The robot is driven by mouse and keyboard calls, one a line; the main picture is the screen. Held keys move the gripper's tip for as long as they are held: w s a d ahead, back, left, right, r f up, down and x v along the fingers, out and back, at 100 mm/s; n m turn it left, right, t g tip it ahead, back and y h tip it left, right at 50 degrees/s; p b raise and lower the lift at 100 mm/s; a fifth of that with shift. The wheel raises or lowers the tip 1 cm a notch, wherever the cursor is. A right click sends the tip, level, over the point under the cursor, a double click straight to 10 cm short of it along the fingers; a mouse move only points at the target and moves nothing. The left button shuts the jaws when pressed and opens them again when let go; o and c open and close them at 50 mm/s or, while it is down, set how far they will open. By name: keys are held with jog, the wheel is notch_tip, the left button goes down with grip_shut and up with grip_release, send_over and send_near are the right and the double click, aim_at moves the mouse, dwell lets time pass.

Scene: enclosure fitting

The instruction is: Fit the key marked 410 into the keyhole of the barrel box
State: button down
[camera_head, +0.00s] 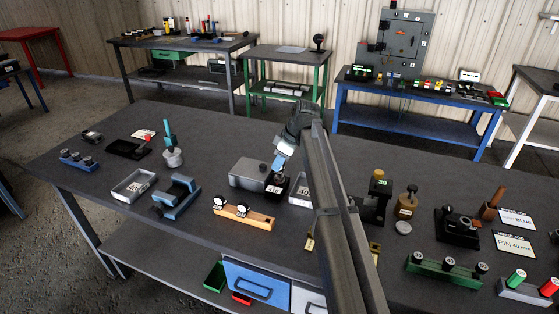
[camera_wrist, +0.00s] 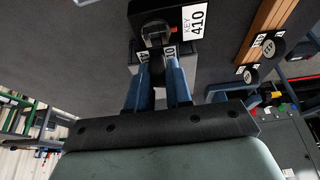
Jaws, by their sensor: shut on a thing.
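My gripper (camera_head: 281,163) points down over a small black stand (camera_head: 274,190) near the middle of the table. In the wrist view its blue fingers (camera_wrist: 156,75) are shut on the grey key (camera_wrist: 158,54), whose pale tags show parts of 410. The stand, with a white label reading KEY 410 (camera_wrist: 196,22), lies right at the key. I cannot tell whether the key is still seated in it. A grey box (camera_head: 247,173) sits just left of the stand and may be the barrel box; no keyhole can be made out on it.
An orange wooden block with round knobs (camera_head: 243,218) lies in front. A blue fixture (camera_head: 176,196) and a grey tray (camera_head: 134,186) stand to the left. A black and green post (camera_head: 379,194) and a brass weight (camera_head: 406,203) stand right of my arm. The table's back middle is clear.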

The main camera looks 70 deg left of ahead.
jog(key=shift+f, duration=0.6)
jog(key=c, duration=1)
grip_release()
jog(key=shift+o, duration=0.2)
jog(key=v, duration=1.4)
